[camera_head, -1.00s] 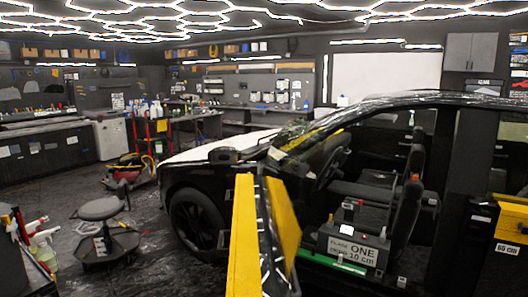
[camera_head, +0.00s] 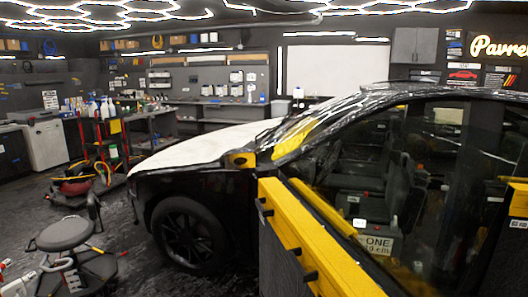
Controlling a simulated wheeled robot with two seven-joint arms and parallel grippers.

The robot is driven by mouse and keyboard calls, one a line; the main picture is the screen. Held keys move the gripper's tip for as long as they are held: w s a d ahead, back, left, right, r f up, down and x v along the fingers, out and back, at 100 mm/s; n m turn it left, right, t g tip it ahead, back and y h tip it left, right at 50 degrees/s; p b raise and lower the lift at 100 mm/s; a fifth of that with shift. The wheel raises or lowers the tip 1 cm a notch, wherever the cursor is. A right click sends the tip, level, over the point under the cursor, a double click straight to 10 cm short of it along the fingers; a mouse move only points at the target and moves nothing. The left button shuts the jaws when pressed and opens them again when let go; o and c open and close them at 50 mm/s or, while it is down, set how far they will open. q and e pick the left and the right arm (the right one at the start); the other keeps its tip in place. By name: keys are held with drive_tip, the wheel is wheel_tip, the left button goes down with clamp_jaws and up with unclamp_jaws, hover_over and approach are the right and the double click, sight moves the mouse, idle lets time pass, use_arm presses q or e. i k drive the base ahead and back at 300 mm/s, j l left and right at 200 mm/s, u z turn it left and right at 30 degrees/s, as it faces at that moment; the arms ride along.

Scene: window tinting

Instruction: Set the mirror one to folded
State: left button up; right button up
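A small dark mirror-like housing with yellow on it (camera_head: 240,159) shows beside the base of the windshield, above the front fender of the black car (camera_head: 200,183). I take it for the side mirror; I cannot tell whether it is folded. A door-like panel with a yellow face (camera_head: 305,240) and small black fittings stands in front of me, below and right of the mirror. Neither of my grippers is in view.
A dark stool (camera_head: 64,235) stands on the floor at the left. A red cart (camera_head: 104,150) is behind it. The car's front wheel (camera_head: 188,234) and the yellow panel block the middle and right. Dark floor is open between stool and car.

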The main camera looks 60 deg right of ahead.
sight(236, 158)
drive_tip(key=i+l+z, duration=0.15)
drive_tip(key=i+z, duration=0.15)
drive_tip(key=z, duration=0.15)
drive_tip(key=i+z, duration=0.65)
drive_tip(key=z, duration=0.2)
